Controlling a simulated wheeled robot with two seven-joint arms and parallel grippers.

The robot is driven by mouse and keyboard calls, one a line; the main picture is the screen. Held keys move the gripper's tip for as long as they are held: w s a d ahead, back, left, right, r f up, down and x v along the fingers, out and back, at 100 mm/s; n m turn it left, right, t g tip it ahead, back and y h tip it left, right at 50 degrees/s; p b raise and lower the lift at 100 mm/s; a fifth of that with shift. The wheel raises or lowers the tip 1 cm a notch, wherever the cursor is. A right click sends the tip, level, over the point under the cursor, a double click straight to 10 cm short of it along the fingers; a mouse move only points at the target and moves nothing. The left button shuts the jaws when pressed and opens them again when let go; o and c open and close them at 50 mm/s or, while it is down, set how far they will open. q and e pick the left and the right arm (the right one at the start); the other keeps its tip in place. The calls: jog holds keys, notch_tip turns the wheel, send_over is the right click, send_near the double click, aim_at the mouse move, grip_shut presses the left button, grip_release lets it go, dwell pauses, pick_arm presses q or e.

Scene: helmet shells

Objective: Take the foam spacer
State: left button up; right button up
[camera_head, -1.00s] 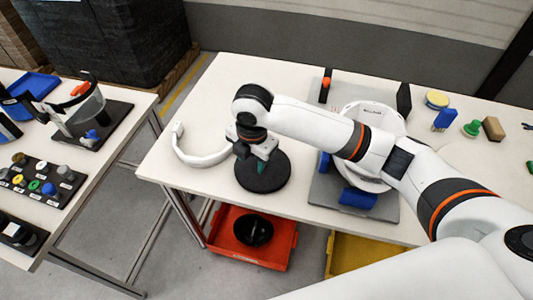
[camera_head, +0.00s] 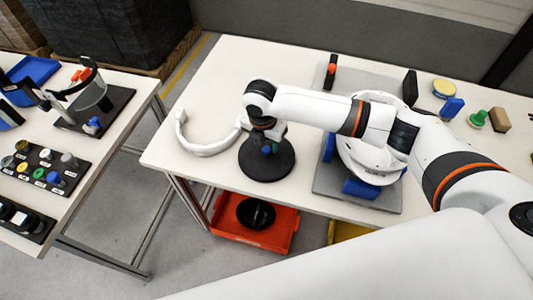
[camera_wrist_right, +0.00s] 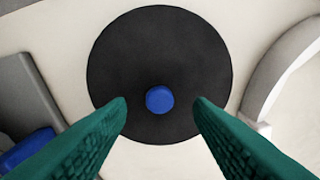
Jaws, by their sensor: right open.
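A black round disc (camera_head: 268,168) lies on the white table, with a small blue round piece near its middle. The wrist view shows the disc (camera_wrist_right: 160,50) from above, with the blue piece (camera_wrist_right: 159,99) standing out on it. I cannot tell for sure whether this blue piece is the foam spacer. My right gripper (camera_head: 268,147) is above the disc. In the wrist view my right gripper (camera_wrist_right: 160,104) is open and empty, with its green ribbed fingers on either side of the blue piece, not closed on it. My left gripper is not in view.
A white curved band (camera_head: 206,148) lies left of the disc. A white helmet shell (camera_head: 365,160) sits on a grey plate with blue blocks (camera_head: 361,188), partly behind my right arm. A tan block (camera_head: 499,120) and green knob (camera_head: 477,119) stand far right. A red bin (camera_head: 226,231) is below.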

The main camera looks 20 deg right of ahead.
aim_at(266, 153)
jog(key=shift+w+d+f, duration=0.1)
jog(key=shift+d+f, duration=0.05)
jog(key=shift+f, duration=1.2)
grip_shut()
